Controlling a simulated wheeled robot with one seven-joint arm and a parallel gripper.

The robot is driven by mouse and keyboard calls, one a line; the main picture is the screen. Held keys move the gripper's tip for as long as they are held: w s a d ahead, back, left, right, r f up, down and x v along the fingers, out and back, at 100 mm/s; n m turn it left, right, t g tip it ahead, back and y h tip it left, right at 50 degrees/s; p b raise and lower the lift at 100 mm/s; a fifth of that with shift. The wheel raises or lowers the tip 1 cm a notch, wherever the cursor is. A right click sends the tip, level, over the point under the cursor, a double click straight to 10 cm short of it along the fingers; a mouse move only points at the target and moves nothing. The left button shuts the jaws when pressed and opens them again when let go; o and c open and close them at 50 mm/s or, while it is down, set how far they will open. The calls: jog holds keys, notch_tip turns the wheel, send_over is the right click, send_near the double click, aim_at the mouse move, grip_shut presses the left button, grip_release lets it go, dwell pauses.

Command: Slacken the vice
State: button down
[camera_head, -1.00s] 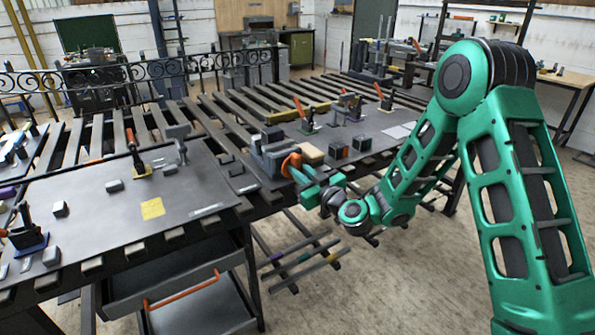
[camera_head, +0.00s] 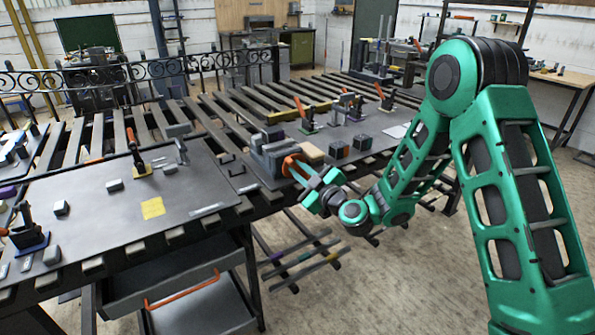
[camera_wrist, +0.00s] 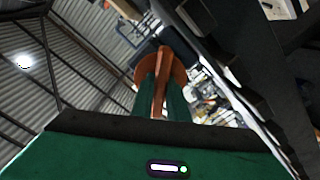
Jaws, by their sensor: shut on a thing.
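The grey vice (camera_head: 268,151) stands at the front edge of the dark bench plate, right of the middle of the benches. Its orange handle (camera_head: 289,163) faces me and also shows in the wrist view (camera_wrist: 161,76), with a round hub behind a bar. My gripper (camera_head: 299,171) is shut on the handle, and its fingers (camera_wrist: 160,98) lie on both sides of the bar. The gap between the vice jaws cannot be made out from here.
A light wooden block (camera_head: 311,152) and dark cubes (camera_head: 338,149) sit just right of the vice. Toggle clamps (camera_head: 307,123) stand behind them. The left plate (camera_head: 95,205) holds a yellow square (camera_head: 152,208).

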aim_at(301, 171)
jog(key=c, duration=1.7)
grip_release()
jog(key=shift+w+f, duration=0.1)
jog(key=shift+v, duration=2.7)
jog(key=shift+s+d+f, duration=0.35)
jog(key=shift+s+d, duration=0.05)
jog(key=shift+s, duration=0.1)
jog(key=shift+r+v, duration=0.25)
jog(key=shift+v, duration=0.7)
jog(key=shift+r+v, duration=0.2)
jog(key=shift+v, duration=0.8)
